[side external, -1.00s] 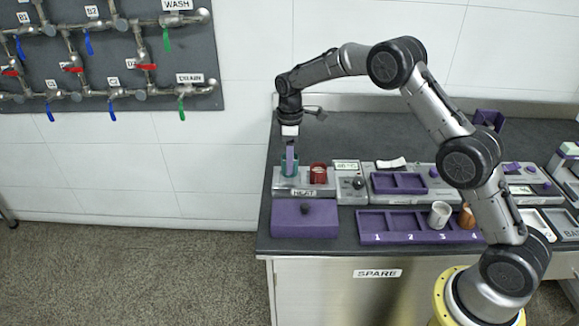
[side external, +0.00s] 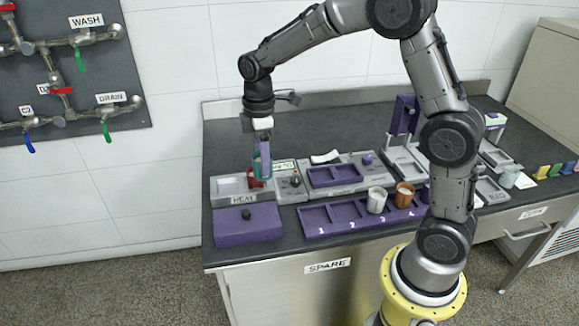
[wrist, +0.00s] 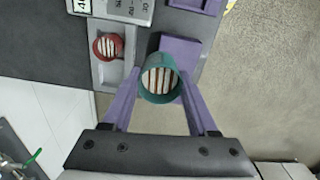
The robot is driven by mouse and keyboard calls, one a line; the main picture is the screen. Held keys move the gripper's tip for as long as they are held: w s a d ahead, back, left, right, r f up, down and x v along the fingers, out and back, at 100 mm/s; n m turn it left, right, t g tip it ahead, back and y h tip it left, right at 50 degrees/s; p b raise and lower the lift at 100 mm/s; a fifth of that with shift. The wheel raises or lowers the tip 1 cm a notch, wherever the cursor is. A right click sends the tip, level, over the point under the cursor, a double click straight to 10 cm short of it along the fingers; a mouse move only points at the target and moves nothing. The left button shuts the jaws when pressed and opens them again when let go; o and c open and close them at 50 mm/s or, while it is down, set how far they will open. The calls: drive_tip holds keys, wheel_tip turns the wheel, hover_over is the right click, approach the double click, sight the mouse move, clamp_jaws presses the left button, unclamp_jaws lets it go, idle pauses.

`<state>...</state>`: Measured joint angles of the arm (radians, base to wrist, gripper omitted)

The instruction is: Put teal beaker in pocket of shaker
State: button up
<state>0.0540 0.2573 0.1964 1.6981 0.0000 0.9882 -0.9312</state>
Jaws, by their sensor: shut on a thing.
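The teal beaker (side external: 256,166) is held upright above the heater (side external: 230,186), beside the red beaker (side external: 250,182) that stands in the heater's right-hand place. My gripper (side external: 264,150) is shut on the teal beaker. In the wrist view the teal beaker (wrist: 159,98) sits between the two purple fingers (wrist: 158,88), its open mouth showing pale and reddish stripes inside.
A purple box with a dark knob (side external: 240,224) stands in front of the heater. A purple numbered rack (side external: 318,216) holds a white beaker (side external: 376,201) and a copper beaker (side external: 404,196) in places 3 and 4.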

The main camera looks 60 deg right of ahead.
drive_tip(key=s+d+r, duration=0.1)
drive_tip(key=s+d, duration=0.5)
drive_tip(key=s, duration=0.3)
drive_tip(key=s+d+r, duration=0.1)
drive_tip(key=s+d, duration=0.4)
drive_tip(key=s, duration=0.4)
drive_tip(key=shift+m, duration=0.5)
drive_tip(key=w+d+f, duration=0.2)
drive_tip(key=w+f, duration=0.1)
drive_tip(key=w+d+f, duration=0.2)
drive_tip(key=w+d, duration=0.1)
drive_tip(key=w, duration=0.1)
drive_tip(key=w+d+f, duration=0.2)
drive_tip(key=w+f, duration=0.1)
drive_tip(key=shift+w+d+f, duration=0.25)
drive_tip(key=shift+f, duration=0.1)
drive_tip(key=shift+w+d+f, duration=0.25)
drive_tip(key=shift+w+f, duration=0.2)
drive_tip(key=shift+f, duration=1.7)
drive_tip(key=shift+f, duration=0.1)
drive_tip(key=o, duration=1.4)
